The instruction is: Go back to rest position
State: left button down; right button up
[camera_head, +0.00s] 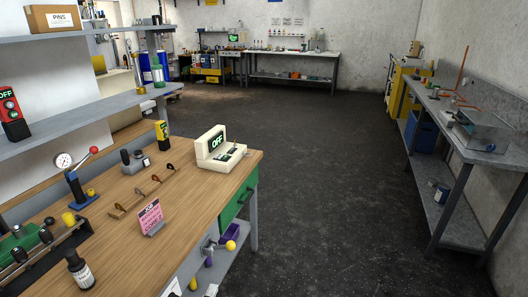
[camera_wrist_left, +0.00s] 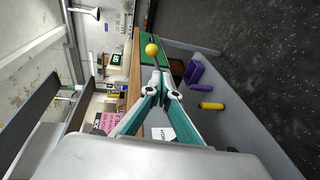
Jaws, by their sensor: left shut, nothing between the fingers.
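My left gripper (camera_wrist_left: 160,78) shows in the left wrist view, its two teal fingers drawn together at the tips with nothing held between them. A yellow ball knob (camera_wrist_left: 151,49) is just beyond the fingertips; I cannot tell whether they touch its stem. In the head view the yellow knob (camera_head: 231,245) is beside the front edge of the wooden workbench (camera_head: 185,215). My right gripper is in neither view.
A cream device with an OFF screen (camera_head: 218,150) stands on the workbench, with a pink sign (camera_head: 151,217) nearer. A purple bin (camera_wrist_left: 194,72) and a yellow cylinder (camera_wrist_left: 211,105) are right of the gripper. The dark floor (camera_head: 325,180) is clear toward the grey right-hand bench (camera_head: 460,155).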

pick_arm(q)
jog(key=s+a+f+m+g, duration=0.1)
jog(key=s+f+m, duration=0.1)
jog(key=s+m, duration=0.4)
jog(key=s+a+f+m+g, duration=0.2)
jog(key=s+m, duration=0.5)
jog(key=s, duration=0.1)
jog(key=s+a+f+m+g, duration=0.2)
jog(key=s+m, duration=0.5)
jog(key=shift+s+a+f, duration=0.25)
jog(key=shift+f, duration=0.15)
